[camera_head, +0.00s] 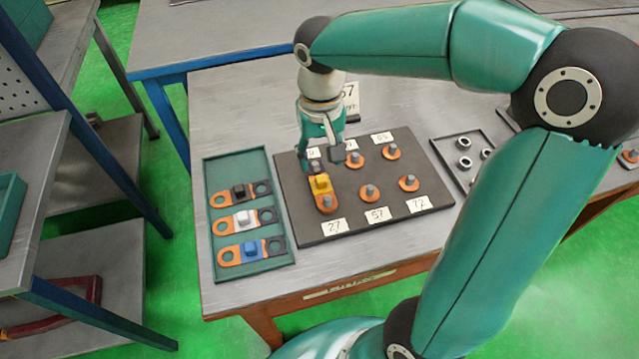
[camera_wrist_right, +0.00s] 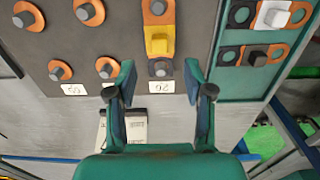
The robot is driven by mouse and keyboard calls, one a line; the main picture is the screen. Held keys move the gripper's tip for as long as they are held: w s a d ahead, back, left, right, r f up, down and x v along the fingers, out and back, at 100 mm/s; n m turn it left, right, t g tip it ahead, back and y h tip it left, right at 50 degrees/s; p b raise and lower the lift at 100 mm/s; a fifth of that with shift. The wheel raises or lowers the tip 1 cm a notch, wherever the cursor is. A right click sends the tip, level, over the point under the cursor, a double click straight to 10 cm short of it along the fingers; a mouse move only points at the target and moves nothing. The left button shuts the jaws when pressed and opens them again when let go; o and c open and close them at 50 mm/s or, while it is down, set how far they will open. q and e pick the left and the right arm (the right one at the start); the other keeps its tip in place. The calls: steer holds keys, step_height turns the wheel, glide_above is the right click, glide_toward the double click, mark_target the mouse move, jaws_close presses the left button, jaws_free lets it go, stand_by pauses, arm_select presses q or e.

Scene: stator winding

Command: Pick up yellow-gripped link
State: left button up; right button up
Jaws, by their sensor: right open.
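The yellow-gripped link (camera_head: 321,185) lies on the dark board at its left side, with its orange end toward the front and its dark end toward the back. It also shows in the right wrist view (camera_wrist_right: 159,41), at the top centre. My right gripper (camera_head: 325,151) is above the back of the board, close to the link's dark end. In the wrist view the open fingers (camera_wrist_right: 158,88) stand either side of the line of the link, with nothing between them. The yellow grip lies beyond the fingertips. My left gripper is not in view.
The dark board (camera_head: 290,203) has several orange terminals with grey posts (camera_head: 409,183) and number cards. A green tray (camera_head: 217,172) at its left holds black-, white- and blue-gripped links. A small tray of metal rings (camera_head: 462,143) is at right. The table's front strip is clear.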

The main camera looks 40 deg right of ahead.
mark_target(320, 178)
steer(key=shift+s+f, duration=0.1)
steer(key=shift+f, duration=3.05)
jaws_close()
